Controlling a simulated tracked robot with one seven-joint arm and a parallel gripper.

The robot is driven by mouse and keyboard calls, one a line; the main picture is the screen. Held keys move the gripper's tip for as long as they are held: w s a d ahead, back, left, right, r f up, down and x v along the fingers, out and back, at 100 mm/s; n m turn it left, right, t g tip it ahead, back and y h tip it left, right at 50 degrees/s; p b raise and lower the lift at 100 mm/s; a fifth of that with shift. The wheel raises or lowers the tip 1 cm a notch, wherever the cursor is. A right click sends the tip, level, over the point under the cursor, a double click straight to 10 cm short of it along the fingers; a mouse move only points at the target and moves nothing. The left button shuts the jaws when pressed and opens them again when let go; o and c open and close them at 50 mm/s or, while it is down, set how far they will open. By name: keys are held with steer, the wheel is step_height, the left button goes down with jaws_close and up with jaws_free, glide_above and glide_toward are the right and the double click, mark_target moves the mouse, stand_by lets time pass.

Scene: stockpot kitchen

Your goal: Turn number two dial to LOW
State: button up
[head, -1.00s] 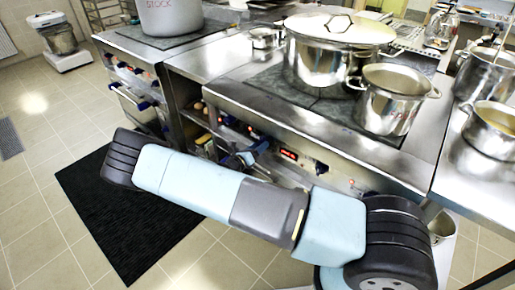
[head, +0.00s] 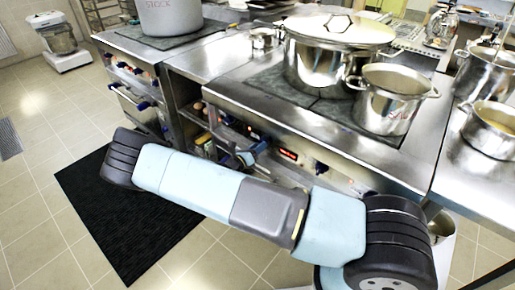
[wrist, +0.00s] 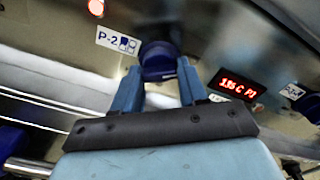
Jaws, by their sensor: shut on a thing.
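The number two dial (wrist: 159,52) is a dark blue knob on the steel front panel, in the upper middle of the wrist view. A white label reading P-2 (wrist: 118,40) sits to its left. My gripper (wrist: 159,72) is shut on this dial, with one light blue finger on each side of it. The LOW mark and the dial's pointer cannot be made out. In the head view, the stove front (head: 318,152) shows behind my arm, which hides part of the panel.
A red lit display (wrist: 238,86) is right of the dial. Another dark blue knob (wrist: 312,106) is at the right edge. A handle rail (wrist: 25,167) runs at the lower left. A large lidded pot (head: 322,66) and a smaller pot (head: 391,100) stand on the stove.

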steer(key=shift+a, duration=0.1)
steer(key=m, duration=1)
steer(key=shift+m, duration=0.3)
stand_by(0.4)
steer(key=o, duration=1)
steer(key=v, duration=1.3)
steer(key=shift+s+a, duration=0.25)
